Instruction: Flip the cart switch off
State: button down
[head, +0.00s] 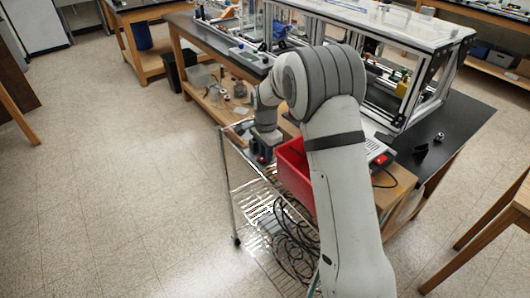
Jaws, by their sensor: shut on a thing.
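My gripper (263,154) points down at the left corner of the wire cart (239,190), beside the red bin (294,172). It is shut on a small dark thing with a red part (262,160). This may be the cart switch, but it is too small to tell, and its on or off position cannot be read. The fingertips are mostly hidden by my wrist. A separate red button or switch (382,159) shows on a pale device to the right of my arm.
Black cables (290,245) lie coiled on the cart's lower shelf. A bench with an extrusion frame (440,70) stands behind my arm. A wooden table (500,225) is at the right. The floor (120,190) on the left is clear.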

jog(key=b, duration=0.1)
jog(key=h+b, duration=0.1)
jog(key=shift+s+a+f+t+b, duration=0.15)
jog(key=shift+a+f+t+b, duration=0.1)
jog(key=shift+f+t+b, duration=0.15)
jog(key=shift+s+t+h+b, duration=0.1)
jog(key=shift+t+h+b, duration=0.2)
jog(key=shift+h+b, duration=0.55)
jog(key=shift+a+r+b, duration=0.1)
jog(key=shift+r+b, duration=0.2)
jog(key=shift+b, duration=0.45)
jog(key=shift+r, duration=0.1)
jog(key=c, duration=1.5)
grip_release()
jog(key=shift+s, duration=0.1)
jog(key=shift+t, duration=0.3)
jog(key=shift+r, duration=0.1)
jog(key=v, duration=0.7)
jog(key=shift+a+r, duration=0.15)
jog(key=shift+r, duration=0.15)
